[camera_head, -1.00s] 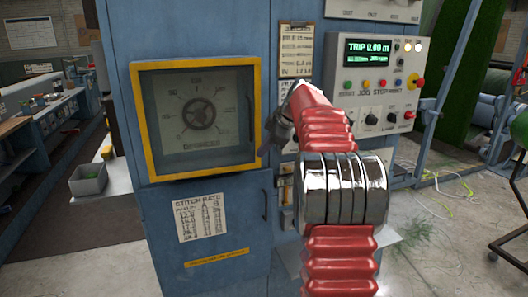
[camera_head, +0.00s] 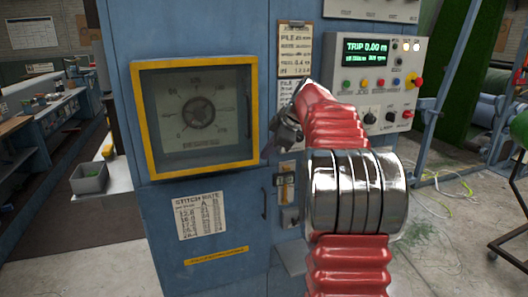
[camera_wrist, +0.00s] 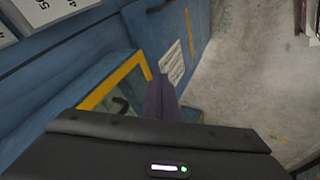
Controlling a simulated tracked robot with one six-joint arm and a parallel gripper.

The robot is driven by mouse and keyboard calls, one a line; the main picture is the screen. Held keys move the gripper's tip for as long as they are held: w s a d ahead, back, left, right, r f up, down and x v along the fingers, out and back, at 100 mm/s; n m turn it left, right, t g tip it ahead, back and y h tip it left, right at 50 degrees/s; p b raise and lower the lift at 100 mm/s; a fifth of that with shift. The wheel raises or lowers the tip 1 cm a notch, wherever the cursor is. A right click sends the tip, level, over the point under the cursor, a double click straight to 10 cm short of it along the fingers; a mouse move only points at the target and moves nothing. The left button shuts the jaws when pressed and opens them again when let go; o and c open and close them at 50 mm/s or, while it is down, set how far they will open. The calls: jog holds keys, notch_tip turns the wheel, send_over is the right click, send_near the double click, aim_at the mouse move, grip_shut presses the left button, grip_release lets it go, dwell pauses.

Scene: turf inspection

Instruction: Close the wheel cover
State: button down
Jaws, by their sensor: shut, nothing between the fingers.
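The wheel cover (camera_head: 196,64) is a yellow-framed clear pane on the blue cabinet. It sits over a dark handwheel (camera_head: 198,112) and dial, which show through it. It looks flat or nearly flat against the cabinet; I cannot tell whether a small gap is left. My gripper (camera_head: 268,152) is shut and empty, just right of the cover's right edge. Whether it touches the frame is unclear. In the wrist view the dark fingers (camera_wrist: 160,98) point toward the yellow frame (camera_wrist: 112,82), which is partly hidden behind my gripper body.
A control box (camera_head: 374,82) with buttons and a green display is on the right. A clipboard (camera_head: 294,48) hangs above my gripper. A grey bin (camera_head: 89,178) stands at left.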

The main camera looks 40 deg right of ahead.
jog(key=d+v, duration=0.1)
jog(key=v, duration=0.8)
jog(key=shift+w+d, duration=0.15)
jog(key=shift+d, duration=0.05)
jog(key=shift+r, duration=0.15)
